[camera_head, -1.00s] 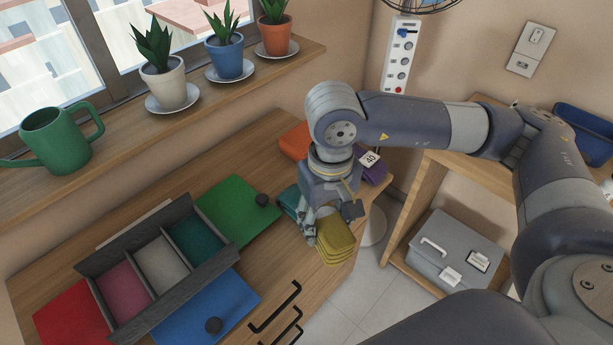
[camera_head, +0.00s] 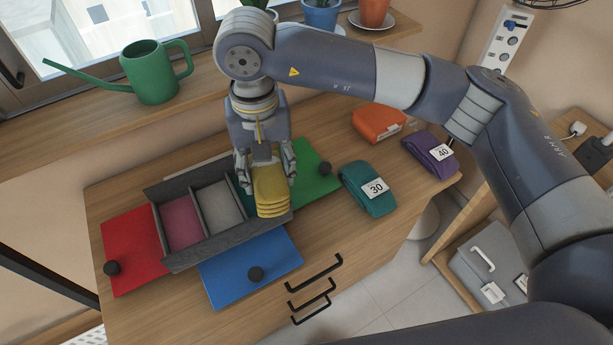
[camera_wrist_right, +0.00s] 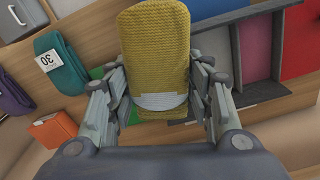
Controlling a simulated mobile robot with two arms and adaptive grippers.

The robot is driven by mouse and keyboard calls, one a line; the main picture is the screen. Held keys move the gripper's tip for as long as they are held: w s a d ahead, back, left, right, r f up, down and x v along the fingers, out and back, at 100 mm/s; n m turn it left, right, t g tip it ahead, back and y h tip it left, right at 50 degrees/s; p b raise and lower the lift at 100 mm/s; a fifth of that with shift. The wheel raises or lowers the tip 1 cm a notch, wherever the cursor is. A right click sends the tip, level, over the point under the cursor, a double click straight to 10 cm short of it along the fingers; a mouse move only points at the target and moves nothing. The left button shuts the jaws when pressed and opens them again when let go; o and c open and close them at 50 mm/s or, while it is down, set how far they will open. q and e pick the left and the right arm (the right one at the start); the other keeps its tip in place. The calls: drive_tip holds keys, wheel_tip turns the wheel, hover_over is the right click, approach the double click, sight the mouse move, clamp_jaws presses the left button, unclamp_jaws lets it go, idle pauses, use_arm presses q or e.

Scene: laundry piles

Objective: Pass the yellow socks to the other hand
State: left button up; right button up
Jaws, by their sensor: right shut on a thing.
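The yellow socks (camera_head: 270,190) are a folded ribbed bundle with a pale band, hanging below my right gripper (camera_head: 266,172). The right gripper is shut on them and holds them over the right end of the grey divided box. In the right wrist view the socks (camera_wrist_right: 155,50) stand between the two fingers of the right gripper (camera_wrist_right: 158,100). My left gripper is not in view.
The grey box (camera_head: 178,262) has several compartments and sits among red (camera_head: 133,245), blue (camera_head: 240,275) and green (camera_head: 318,182) panels. A green watering can (camera_head: 152,75) stands on the sill behind.

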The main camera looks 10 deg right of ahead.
drive_tip(key=w+d+r, duration=0.4)
drive_tip(key=w+r, duration=0.2)
drive_tip(key=w, duration=0.2)
drive_tip(key=a+f, duration=0.5)
drive_tip(key=a, duration=0.2)
drive_tip(key=s+d+r+n, duration=0.5)
drive_tip(key=s+d+n, duration=0.1)
drive_tip(key=s+d, duration=0.45)
drive_tip(key=w+a+f+n, duration=0.4)
drive_tip(key=f, duration=0.1)
drive_tip(key=s+d+r+m, duration=0.6)
drive_tip(key=d+r+m, duration=0.15)
drive_tip(key=r, duration=0.25)
drive_tip(key=w+a+m, duration=0.1)
drive_tip(key=w+a, duration=0.1)
drive_tip(key=a, duration=0.1)
drive_tip(key=w+a+m, duration=0.2)
drive_tip(key=w+a, duration=0.1)
drive_tip(key=w+a+m, duration=0.1)
drive_tip(key=w+a, duration=0.1)
drive_tip(key=a, duration=0.1)
drive_tip(key=shift+w+a+f+m, duration=0.1)
drive_tip(key=shift+w+a+m, duration=0.15)
drive_tip(key=shift+w+a, duration=0.1)
drive_tip(key=shift+d, duration=0.1)
